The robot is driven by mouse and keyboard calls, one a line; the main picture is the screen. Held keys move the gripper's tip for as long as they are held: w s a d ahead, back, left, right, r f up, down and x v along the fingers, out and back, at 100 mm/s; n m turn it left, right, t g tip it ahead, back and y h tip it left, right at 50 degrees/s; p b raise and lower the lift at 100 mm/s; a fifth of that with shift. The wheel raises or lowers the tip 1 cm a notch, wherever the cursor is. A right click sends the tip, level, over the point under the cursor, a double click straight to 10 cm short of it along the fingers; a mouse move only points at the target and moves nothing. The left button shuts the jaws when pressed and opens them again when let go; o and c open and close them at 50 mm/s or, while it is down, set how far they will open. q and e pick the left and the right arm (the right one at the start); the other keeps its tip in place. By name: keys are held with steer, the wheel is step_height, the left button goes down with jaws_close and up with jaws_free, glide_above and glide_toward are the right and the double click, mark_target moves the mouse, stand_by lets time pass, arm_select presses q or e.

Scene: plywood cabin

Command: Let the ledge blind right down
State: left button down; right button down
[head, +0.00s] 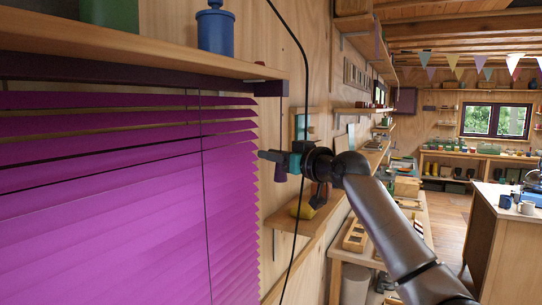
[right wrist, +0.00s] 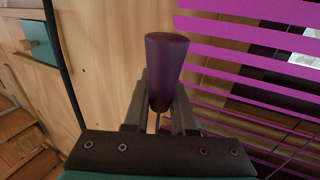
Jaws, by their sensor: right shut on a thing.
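The ledge blind (head: 120,215) has magenta slats and hangs at the left of the head view under a dark headrail (head: 120,72). Its upper slats stand apart with gaps, and the lower ones look close together; its bottom edge is out of the picture. Its slats (right wrist: 235,62) also show at the right of the right wrist view. A thin cord (head: 281,118) runs down from the headrail's right end to a dark purple pull (head: 281,174). My right gripper (head: 276,158) is shut on the pull (right wrist: 166,70), which stands between its fingers in the right wrist view. My left gripper is out of view.
A wooden shelf (head: 160,52) with a blue canister (head: 215,30) and a green pot (head: 110,14) is above the blind. A black cable (head: 303,85) hangs close by my right gripper. A lower wall ledge (head: 310,222) and a workbench (head: 350,262) lie beyond.

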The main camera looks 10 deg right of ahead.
steer(key=shift+r, duration=0.45)
steer(key=c, duration=1.1)
jaws_free()
steer(key=o, duration=0.4)
steer(key=shift+f, duration=0.25)
steer(key=shift+c, duration=0.2)
steer(key=b+v, duration=0.5)
steer(key=v, duration=1)
steer(key=shift+s, duration=0.15)
